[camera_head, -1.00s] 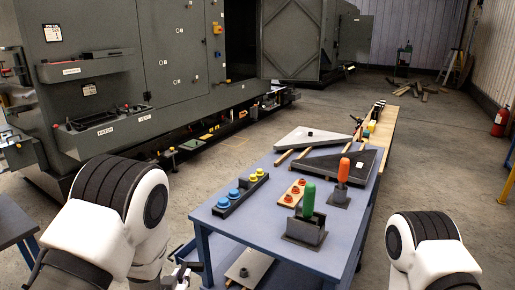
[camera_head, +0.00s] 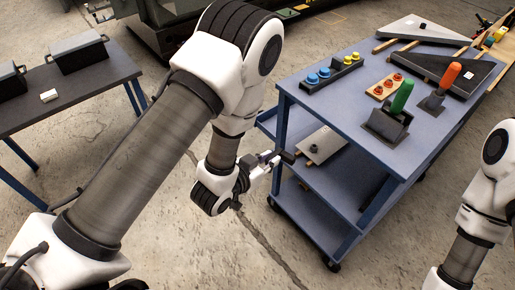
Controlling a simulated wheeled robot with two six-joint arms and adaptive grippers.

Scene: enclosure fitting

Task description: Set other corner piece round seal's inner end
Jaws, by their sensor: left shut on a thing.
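My left gripper (camera_head: 272,160) is at the near left side of the blue cart, in front of its shelves. It is shut on a small dark thing (camera_head: 287,157), too small and partly hidden to identify. A pale triangular plate with a black knob (camera_head: 418,29) lies on the cart top at the back. A dark triangular plate (camera_head: 430,66) lies in front of it. I cannot tell which thing is the corner piece, and I cannot make out the seal. My right arm shows at the right edge, but its gripper is out of view.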

